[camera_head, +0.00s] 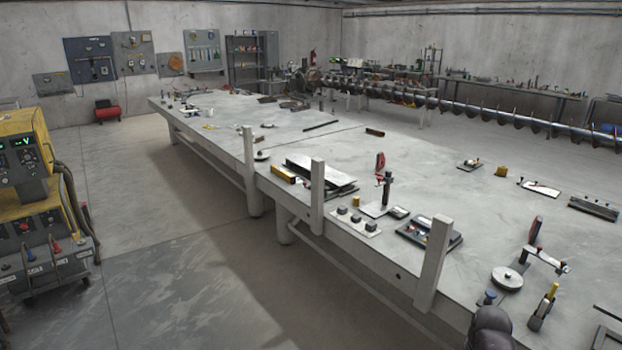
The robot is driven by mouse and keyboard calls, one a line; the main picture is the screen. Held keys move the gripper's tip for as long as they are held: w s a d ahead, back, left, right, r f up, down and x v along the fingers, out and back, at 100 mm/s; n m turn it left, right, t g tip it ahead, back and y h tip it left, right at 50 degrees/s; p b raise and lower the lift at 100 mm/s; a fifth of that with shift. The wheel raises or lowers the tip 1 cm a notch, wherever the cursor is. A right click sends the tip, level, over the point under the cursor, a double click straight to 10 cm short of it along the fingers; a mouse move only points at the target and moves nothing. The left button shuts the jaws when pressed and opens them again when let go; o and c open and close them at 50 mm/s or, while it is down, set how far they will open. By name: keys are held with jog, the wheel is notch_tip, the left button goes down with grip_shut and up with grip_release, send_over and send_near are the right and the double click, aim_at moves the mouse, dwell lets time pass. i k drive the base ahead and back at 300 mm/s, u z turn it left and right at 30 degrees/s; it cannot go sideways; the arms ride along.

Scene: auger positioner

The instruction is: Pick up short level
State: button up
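A long grey worktable (222,128) runs from the back left to the front right. A short yellow bar with dark ends (283,174) lies near its left edge, beside a stack of dark flat plates. It may be the short level, but it is too small to be sure. A small dark red bar (375,132) lies farther back on the table and could also be a level. My gripper is not in view. A dark rounded part at the bottom edge is probably my arm.
Flat plates (318,172), a clamp (386,188), a block tray (357,222) and a dark tray (428,233) crowd the near side. Upright posts (317,196) rise along the left edge. A yellow welder (28,160) stands left. The floor between is clear.

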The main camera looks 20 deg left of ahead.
aim_at(290, 178)
jog(key=u, duration=0.3)
jog(key=i, duration=0.7)
jog(key=u, duration=0.4)
jog(key=i, duration=0.95)
jog(key=u, duration=0.5)
jog(key=i, duration=1.95)
